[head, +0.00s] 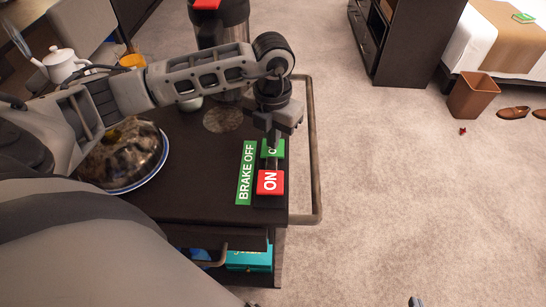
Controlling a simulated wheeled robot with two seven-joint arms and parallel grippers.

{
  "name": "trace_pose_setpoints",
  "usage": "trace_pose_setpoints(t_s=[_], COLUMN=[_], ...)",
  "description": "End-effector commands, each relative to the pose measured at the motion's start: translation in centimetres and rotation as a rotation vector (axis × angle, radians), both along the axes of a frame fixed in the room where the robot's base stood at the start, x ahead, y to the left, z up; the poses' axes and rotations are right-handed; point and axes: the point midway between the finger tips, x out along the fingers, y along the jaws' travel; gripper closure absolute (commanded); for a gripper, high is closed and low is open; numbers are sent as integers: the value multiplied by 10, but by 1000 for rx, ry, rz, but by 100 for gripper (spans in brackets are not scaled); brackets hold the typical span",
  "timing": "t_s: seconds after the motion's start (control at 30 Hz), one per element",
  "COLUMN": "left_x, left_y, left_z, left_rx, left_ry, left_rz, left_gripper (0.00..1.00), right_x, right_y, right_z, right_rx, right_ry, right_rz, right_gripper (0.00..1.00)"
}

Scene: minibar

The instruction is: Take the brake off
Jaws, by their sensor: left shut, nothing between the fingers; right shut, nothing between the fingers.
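The brake control sits at the right front corner of a dark cart top (190,205). A green label (246,173) reads "BRAKE OFF". Beside it are a green pad (266,151), its lettering partly hidden, and a nearer red pad (270,183) reading "ON". My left gripper (273,150) points down over the green pad, shut and empty, and covers part of it. I cannot tell whether it touches the pad. A small grey tip at the bottom edge looks like my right gripper (416,302); almost all of it is cut off.
A covered plate (150,177), a white teapot (62,66) and a dark container with a red top (222,22) stand on the cart. A rail (314,150) runs along its right side. Open carpet lies to the right, with a brown bin (474,96) and shoes (514,113) farther off.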

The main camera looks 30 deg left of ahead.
Motion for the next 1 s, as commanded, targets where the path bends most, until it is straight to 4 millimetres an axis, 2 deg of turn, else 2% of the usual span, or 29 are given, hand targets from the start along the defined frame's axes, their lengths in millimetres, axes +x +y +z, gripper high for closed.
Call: trace_pose_setpoints(t_s=[0.07, 0.8, 1.0], left_x=[1, 1, 1], left_y=[0, 0, 0], left_z=[5, 67, 69], left_rx=[0, 0, 0], left_ry=[-2, -4, -3], left_rz=[0, 1, 1], left_gripper=[100, 100, 100], right_x=[2, 0, 0], right_y=[0, 0, 0], right_z=[-1, 42, 43], right_rx=[-2, -2, -2], right_ry=[-5, 2, 3], right_rz=[-1, 0, 0], right_gripper=[100, 100, 100])
